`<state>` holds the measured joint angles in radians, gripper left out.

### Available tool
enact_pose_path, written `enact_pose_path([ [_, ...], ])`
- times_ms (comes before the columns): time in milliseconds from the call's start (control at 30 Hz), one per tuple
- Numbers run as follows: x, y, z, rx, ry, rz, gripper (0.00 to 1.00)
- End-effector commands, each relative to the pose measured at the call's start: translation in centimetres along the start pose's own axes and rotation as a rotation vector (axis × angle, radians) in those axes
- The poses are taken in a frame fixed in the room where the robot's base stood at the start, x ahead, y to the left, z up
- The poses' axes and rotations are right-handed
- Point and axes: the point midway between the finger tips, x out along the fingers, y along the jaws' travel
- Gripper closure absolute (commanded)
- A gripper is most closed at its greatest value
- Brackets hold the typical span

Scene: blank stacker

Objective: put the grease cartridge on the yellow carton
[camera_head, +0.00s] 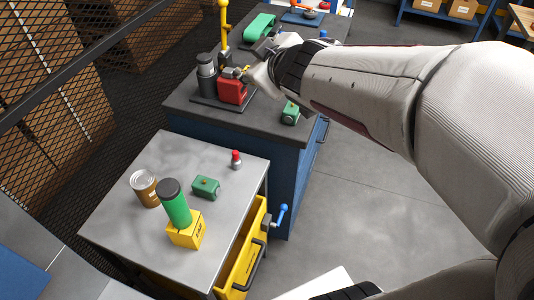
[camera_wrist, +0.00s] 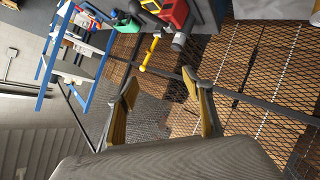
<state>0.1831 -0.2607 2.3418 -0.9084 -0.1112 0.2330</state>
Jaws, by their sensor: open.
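The grease cartridge looks to be the green cylinder with a dark cap (camera_head: 175,205). It stands on top of the yellow carton (camera_head: 186,233) on the grey-topped cart and looks upright, its base resting on the carton. The cartridge and carton do not show in the wrist view.
Mesh fencing (camera_head: 75,110) stands left.

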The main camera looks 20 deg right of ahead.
Motion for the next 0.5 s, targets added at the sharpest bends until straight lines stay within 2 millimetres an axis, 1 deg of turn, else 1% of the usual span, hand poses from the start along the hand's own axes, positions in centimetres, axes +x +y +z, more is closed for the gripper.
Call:
enact_pose_path([
  [33, -1.0, 0.2, 0.5, 0.029, -0.027, 0.02, 0.49],
  [133, -2.9, 0.4, 2.0, 0.093, -0.093, 0.049, 0.49],
  [267, -5.5, -0.2, 4.2, 0.18, -0.183, 0.063, 0.49],
  [367, -7.5, -1.4, 5.9, 0.246, -0.25, 0.055, 0.49],
  [500, -10.5, -3.7, 8.2, 0.337, -0.344, 0.017, 0.49],
])
